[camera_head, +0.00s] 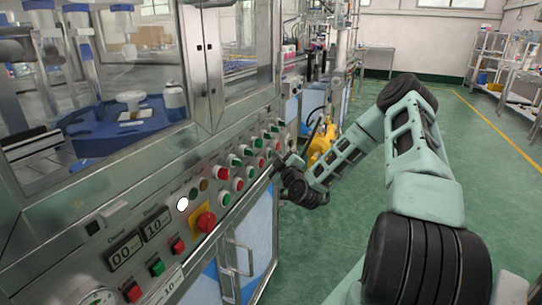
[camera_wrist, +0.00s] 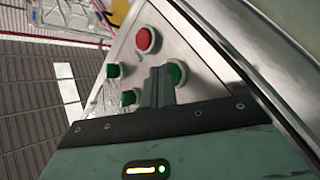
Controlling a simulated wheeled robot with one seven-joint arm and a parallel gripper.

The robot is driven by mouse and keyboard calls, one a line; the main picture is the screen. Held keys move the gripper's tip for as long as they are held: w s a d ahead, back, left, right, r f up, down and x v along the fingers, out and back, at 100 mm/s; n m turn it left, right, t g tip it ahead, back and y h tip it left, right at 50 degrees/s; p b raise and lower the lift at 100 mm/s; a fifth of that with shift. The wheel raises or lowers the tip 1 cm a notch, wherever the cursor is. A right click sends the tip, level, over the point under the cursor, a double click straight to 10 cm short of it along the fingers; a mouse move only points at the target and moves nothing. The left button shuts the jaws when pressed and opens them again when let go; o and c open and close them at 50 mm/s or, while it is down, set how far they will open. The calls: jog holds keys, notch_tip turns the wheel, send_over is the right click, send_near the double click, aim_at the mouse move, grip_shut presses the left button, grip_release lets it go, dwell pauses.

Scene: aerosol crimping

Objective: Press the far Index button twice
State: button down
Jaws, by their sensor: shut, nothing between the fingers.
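The control panel (camera_head: 140,225) carries rows of green and red buttons, running away from me along the front of the machine. A far green button (camera_head: 276,128) sits near the panel's far end. The button labels are too small to read, so I cannot tell which is the Index button. My gripper (camera_head: 279,162) is shut and empty close to the far part of the panel. In the wrist view my gripper's fingertips (camera_wrist: 160,72) overlap the left side of a green button (camera_wrist: 177,71); I cannot tell whether they touch. A red button (camera_wrist: 146,39) and two other green buttons (camera_wrist: 113,70) show nearby.
A red emergency knob on a yellow plate (camera_head: 204,220) and two number displays (camera_head: 125,252) are on the nearer panel. The glass-windowed cabinet (camera_head: 200,60) rises above it. A yellow object (camera_head: 322,140) stands behind my arm. Green floor (camera_head: 440,120) is open to the right.

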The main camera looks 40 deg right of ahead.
dwell(0.5)
jog(key=shift+s+d, duration=0.3)
jog(key=shift+s, duration=0.35)
jog(key=s, duration=0.1)
jog(key=s+d, duration=0.1)
jog(key=s, duration=0.1)
jog(key=s+d, duration=0.1)
jog(key=shift+s, duration=0.3)
dwell(1.0)
